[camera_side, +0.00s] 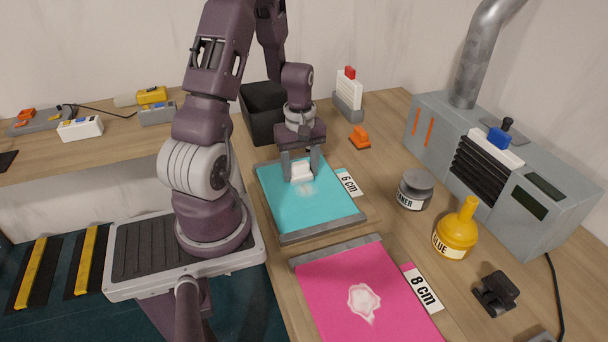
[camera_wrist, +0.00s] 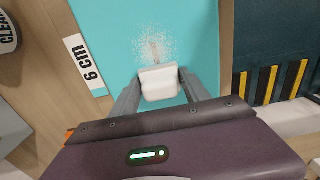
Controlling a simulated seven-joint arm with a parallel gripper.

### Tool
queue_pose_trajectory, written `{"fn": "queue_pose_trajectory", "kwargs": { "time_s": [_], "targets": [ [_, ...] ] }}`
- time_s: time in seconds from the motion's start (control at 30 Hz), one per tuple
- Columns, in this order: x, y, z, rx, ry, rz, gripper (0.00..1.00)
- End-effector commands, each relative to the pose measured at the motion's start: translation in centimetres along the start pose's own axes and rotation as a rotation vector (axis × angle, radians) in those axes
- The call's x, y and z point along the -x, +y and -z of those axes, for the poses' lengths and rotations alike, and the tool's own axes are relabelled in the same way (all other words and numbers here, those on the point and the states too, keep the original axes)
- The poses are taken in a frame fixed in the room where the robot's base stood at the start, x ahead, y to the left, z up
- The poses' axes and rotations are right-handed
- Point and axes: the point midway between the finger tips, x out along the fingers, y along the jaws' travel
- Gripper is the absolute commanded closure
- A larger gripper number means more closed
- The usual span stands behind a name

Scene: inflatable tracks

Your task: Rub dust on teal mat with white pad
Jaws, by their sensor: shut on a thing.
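The teal mat (camera_side: 318,215) lies flat on the table, held by grey bars at its ends. My gripper (camera_side: 301,174) is over the far half of the mat, pointing down. It is shut on the white pad (camera_side: 302,171). In the wrist view the white pad (camera_wrist: 160,83) sits between the two fingers of my gripper (camera_wrist: 158,92). A patch of pale dust specks (camera_wrist: 152,40) lies on the teal mat (camera_wrist: 200,30) right beside the pad, with a small brownish mark in it. Whether the pad touches the mat is hard to tell.
A pink mat (camera_side: 335,285) with a white blob (camera_side: 363,302) lies nearer the camera. A grey cleaner tin (camera_side: 415,190), a yellow glue bottle (camera_side: 457,230) and an orange clip (camera_side: 360,138) stand to the right. A black bin (camera_side: 262,108) is behind my gripper.

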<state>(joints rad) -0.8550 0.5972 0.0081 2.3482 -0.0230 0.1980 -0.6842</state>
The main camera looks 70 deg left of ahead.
Motion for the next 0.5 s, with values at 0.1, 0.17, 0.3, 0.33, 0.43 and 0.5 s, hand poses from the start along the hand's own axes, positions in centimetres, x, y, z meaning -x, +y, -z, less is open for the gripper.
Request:
{"fn": "queue_pose_trajectory", "kwargs": {
  "time_s": [0.1, 0.17, 0.3, 0.33, 0.43, 0.5],
  "targets": [
    [1.2, 0.1, 0.3, 0.001, 0.006, -0.004, 0.97],
    [2.6, 0.1, 0.3, 0.001, 0.008, -0.006, 0.97],
    [3.7, 0.0, 0.2, 0.001, 0.004, -0.003, 0.97],
    [4.0, 0.0, 0.2, 0.000, 0.004, -0.003, 0.97],
    [4.9, 0.0, 0.2, 0.000, 0.004, -0.002, 0.97],
    [5.5, 0.0, 0.2, 0.000, 0.004, -0.003, 0.97]
  ]
}}
